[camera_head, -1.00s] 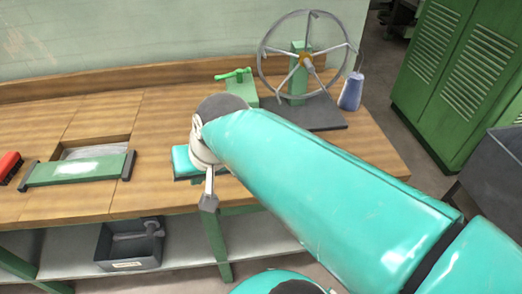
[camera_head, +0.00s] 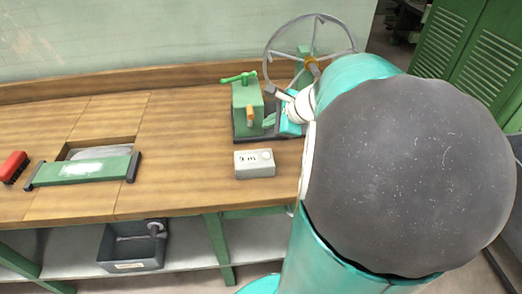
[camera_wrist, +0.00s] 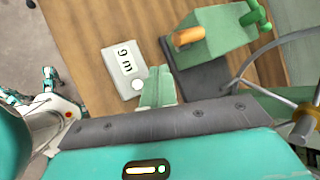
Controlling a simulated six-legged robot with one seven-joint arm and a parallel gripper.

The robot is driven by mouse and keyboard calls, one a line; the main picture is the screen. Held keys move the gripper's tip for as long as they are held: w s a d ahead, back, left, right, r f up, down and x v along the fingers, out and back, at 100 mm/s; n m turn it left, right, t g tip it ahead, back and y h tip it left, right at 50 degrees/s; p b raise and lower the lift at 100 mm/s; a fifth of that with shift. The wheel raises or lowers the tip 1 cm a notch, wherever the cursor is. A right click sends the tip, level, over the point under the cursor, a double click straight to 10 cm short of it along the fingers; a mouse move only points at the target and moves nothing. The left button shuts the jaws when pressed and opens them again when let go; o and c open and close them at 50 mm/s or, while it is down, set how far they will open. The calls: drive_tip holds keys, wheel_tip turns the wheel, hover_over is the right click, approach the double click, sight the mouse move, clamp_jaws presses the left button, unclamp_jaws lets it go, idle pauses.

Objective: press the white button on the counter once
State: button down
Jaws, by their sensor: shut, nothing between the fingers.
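The white round button (camera_head: 266,156) sits at the right end of a small pale grey box (camera_head: 254,170) on the counter. The box has a dark handwritten label on its left part. In the wrist view the button (camera_wrist: 137,85) shows at the near end of the box (camera_wrist: 121,66), just left of my fingertips. My gripper (camera_wrist: 158,72) is shut and empty. In the head view my gripper (camera_head: 270,119) is behind and slightly right of the box, clear of the button, beside the green block. My arm hides part of the counter's right end.
A green block with an orange knob and green lever (camera_head: 247,105) stands behind the box. A spoked grey wheel (camera_head: 268,55) rises beyond my gripper. A green-framed panel (camera_head: 85,170) and a red brush (camera_head: 13,166) lie to the left. The counter (camera_head: 185,130) between is clear.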

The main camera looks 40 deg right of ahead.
drive_tip(key=shift+f, duration=4.4)
drive_tip(key=shift+f, duration=0.4)
drive_tip(key=shift+f, duration=0.5)
drive_tip(key=shift+r, duration=0.95)
wheel_tip(320, 180, up, 5)
